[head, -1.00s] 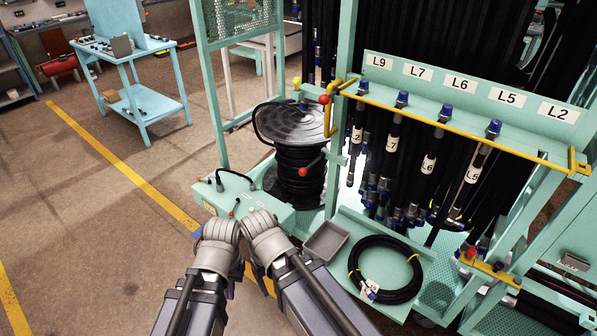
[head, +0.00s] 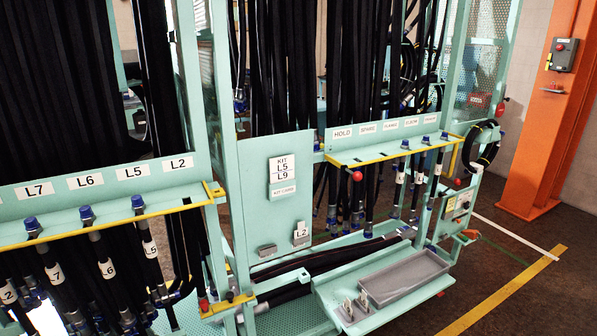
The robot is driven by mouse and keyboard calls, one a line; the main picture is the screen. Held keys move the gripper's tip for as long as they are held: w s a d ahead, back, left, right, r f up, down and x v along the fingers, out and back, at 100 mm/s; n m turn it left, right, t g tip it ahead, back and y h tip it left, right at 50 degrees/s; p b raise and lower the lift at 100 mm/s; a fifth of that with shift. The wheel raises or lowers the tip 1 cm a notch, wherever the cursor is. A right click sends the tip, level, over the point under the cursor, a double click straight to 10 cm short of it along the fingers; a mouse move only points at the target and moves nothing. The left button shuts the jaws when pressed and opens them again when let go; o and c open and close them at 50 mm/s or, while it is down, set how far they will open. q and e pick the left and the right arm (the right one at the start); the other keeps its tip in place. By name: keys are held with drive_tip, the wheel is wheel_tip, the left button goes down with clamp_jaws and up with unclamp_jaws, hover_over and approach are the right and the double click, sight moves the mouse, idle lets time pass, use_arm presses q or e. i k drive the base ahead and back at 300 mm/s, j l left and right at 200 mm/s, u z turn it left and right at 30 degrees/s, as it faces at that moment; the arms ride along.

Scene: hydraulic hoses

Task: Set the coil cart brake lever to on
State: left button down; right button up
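Neither of my grippers shows in the head view now. No lever can be made out for certain as the coil cart's brake lever. A black hose coil (head: 484,145) hangs at the right end of the green racks. Below it is a green panel (head: 458,206) with small controls and labels, too small to read. A small orange-red part (head: 470,234) sticks out low beside that panel; I cannot tell what it is.
The left rack's label rail (head: 64,203) reads L7, L6, L5, L2, with a yellow bar below it. A grey tray (head: 405,278) sits on a low green shelf. An orange column (head: 548,120) stands at the right. The floor (head: 510,250) at the lower right is clear.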

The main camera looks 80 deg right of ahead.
sight(456, 182)
drive_tip(key=z, duration=3.7)
drive_tip(key=i+l+z, duration=0.1)
drive_tip(key=i+l, duration=0.15)
drive_tip(key=i, duration=0.6)
drive_tip(key=i+l+z, duration=0.1)
drive_tip(key=i, duration=0.75)
drive_tip(key=i+l+z, duration=0.15)
drive_tip(key=i, duration=0.7)
drive_tip(key=l, duration=0.1)
